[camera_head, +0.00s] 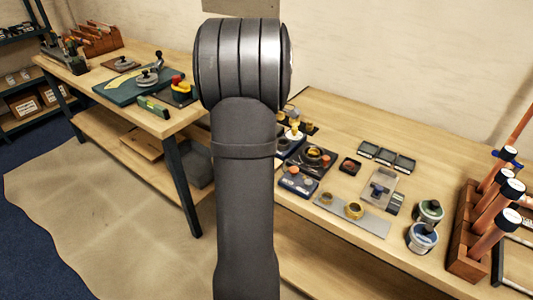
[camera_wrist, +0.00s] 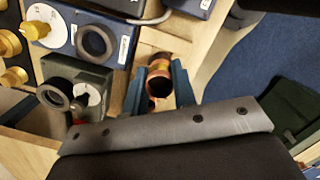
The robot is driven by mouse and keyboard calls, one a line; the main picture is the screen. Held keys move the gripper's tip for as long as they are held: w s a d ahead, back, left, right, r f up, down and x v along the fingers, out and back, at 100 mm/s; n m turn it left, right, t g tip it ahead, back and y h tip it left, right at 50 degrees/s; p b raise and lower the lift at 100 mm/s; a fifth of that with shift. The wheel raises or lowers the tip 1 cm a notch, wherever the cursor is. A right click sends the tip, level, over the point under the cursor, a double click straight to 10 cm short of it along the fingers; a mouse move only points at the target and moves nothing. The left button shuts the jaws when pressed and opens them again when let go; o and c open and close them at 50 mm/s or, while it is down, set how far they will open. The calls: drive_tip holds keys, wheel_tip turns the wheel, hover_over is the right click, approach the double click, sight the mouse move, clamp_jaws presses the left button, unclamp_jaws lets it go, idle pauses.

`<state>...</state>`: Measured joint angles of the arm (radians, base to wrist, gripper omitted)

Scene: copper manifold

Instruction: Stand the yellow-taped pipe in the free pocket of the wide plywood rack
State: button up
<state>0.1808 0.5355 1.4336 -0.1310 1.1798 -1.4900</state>
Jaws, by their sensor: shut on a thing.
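My gripper (camera_wrist: 158,88) is shut on a copper pipe (camera_wrist: 159,70) in the wrist view. The pipe's round open end faces the camera between the two blue-grey fingers. I cannot tell whether it bears yellow tape. In the head view my arm hides the gripper and the held pipe. A reddish-brown wooden rack (camera_head: 464,262) at the right edge holds several copper pipes (camera_head: 492,236) with white-topped dark caps. Another brown wooden rack (camera_head: 100,44) stands at the far left bench's back. I cannot tell which is the wide plywood rack, and no free pocket shows clearly.
Two tins (camera_head: 422,238) stand left of the right rack. A grey plate with brass rings (camera_head: 353,210), small boxes and trays crowd the right bench (camera_head: 330,115). A green mat (camera_head: 115,88) with tools lies on the left bench. A gap of floor separates the benches.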

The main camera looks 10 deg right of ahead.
drive_tip(key=shift+w+a+f, duration=0.35)
drive_tip(key=shift+f, duration=1.9)
drive_tip(key=shift+f, duration=0.2)
drive_tip(key=o, duration=1)
drive_tip(key=shift+r, duration=0.1)
drive_tip(key=r, duration=0.4)
drive_tip(key=a+r, duration=0.1)
drive_tip(key=r, duration=0.7)
drive_tip(key=shift+w+a, duration=0.15)
drive_tip(key=shift+a, duration=0.05)
